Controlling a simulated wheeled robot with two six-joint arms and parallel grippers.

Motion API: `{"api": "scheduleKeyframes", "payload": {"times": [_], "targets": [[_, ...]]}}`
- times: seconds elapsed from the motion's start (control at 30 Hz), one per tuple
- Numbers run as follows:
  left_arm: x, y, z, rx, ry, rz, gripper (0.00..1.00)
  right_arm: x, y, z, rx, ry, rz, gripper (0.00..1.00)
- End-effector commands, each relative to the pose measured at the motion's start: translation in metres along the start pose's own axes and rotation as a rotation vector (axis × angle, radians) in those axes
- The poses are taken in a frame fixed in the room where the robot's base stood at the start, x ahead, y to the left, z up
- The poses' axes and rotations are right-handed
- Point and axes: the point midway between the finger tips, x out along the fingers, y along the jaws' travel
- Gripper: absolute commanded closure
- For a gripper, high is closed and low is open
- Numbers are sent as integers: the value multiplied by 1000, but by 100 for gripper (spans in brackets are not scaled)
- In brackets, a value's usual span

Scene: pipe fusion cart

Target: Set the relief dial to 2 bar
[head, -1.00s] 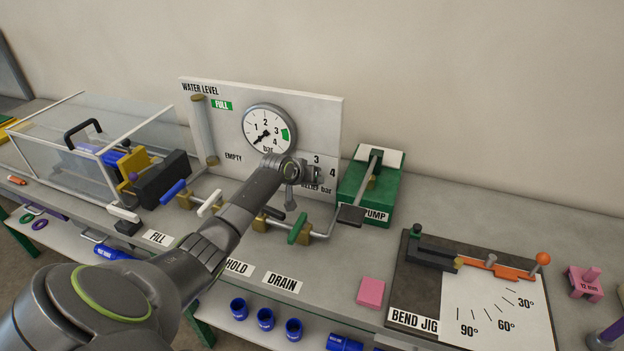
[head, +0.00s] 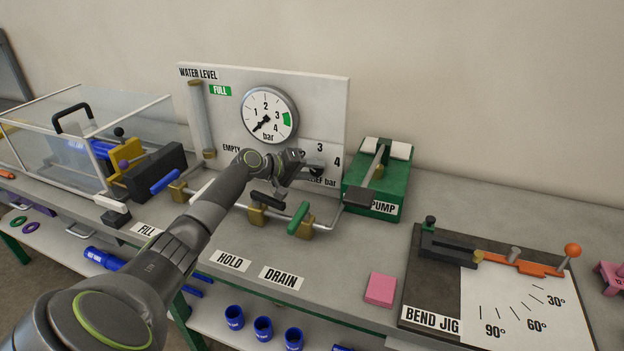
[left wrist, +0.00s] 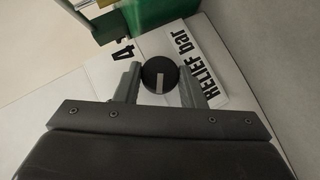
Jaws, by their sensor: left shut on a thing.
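The relief dial is a round black knob (left wrist: 158,68) with a pale pointer line, low on the right of the white panel (head: 225,125). My left gripper (left wrist: 157,85) is shut on it, one finger on each side. In the head view the left gripper (head: 308,165) is at the panel's lower right and largely hides the knob. The scale numbers 3 and 4 show above and right of it. In the left wrist view the 4 is up left of the knob and the RELIEF bar label (left wrist: 196,65) is to the right. The exact dial reading cannot be told.
The pressure gauge (head: 269,114) is on the panel above my left arm, its needle at the low end. The green pump (head: 375,196) stands close right of the gripper. Valve handles, including a green one (head: 299,218), lie below. The bend jig (head: 440,285) is farther right.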

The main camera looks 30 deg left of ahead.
Motion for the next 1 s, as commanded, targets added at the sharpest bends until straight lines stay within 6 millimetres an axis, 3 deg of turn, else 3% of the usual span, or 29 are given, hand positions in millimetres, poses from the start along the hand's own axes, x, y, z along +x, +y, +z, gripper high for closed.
{"api": "scheduleKeyframes", "payload": {"times": [0.6,0.63,0.77,1.0], "targets": [[0,-1,0,-30,0,27,87,8,1,1,-1,0,2,64],[0,-1,0,-30,0,27,61,8,1,1,-1,0,2,64],[0,-1,0,-30,-1,27,44,8,1,1,-1,0,2,64],[0,0,0,-29,-1,27,43,8,1,1,-1,0,2,64]]}}
